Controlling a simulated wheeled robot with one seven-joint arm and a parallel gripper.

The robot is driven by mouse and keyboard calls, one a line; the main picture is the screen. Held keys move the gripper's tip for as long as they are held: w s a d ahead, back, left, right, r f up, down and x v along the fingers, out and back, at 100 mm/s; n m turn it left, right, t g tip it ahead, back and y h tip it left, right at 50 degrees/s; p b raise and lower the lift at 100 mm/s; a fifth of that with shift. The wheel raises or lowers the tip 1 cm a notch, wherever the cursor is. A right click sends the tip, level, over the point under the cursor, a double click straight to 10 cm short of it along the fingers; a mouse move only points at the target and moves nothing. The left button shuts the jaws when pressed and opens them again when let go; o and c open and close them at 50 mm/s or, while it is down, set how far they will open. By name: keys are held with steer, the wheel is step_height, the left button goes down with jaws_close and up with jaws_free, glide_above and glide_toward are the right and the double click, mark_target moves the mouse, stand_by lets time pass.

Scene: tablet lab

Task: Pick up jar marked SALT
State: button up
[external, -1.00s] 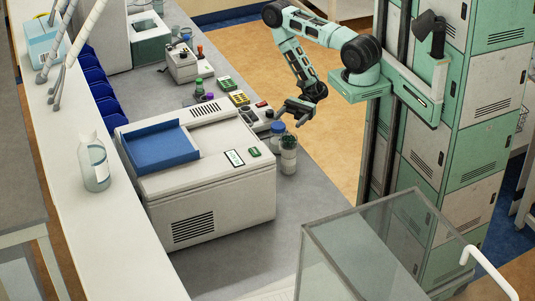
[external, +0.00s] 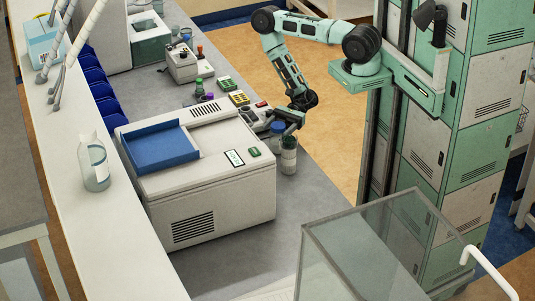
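Two jars stand close together on the grey bench, right of the big white machine. The front jar (external: 289,160) is clear with a pale band and a dark top. The jar behind it (external: 276,131) has a blue lid. Their lettering is too small to read, so I cannot tell which is marked SALT. My gripper (external: 290,128) points down just above and behind the front jar, close to the blue-lidded one. The fingers are small and dark; I cannot tell their opening or whether they touch a jar.
The white machine (external: 215,185) with a blue tray (external: 160,147) stands close on the left. Small colored boxes and bottles, including a green bottle (external: 199,88), lie behind the jars. A glass-walled case (external: 365,245) stands at the front right. Bare bench lies in front of the jars.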

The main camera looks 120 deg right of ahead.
steer(key=c, duration=1)
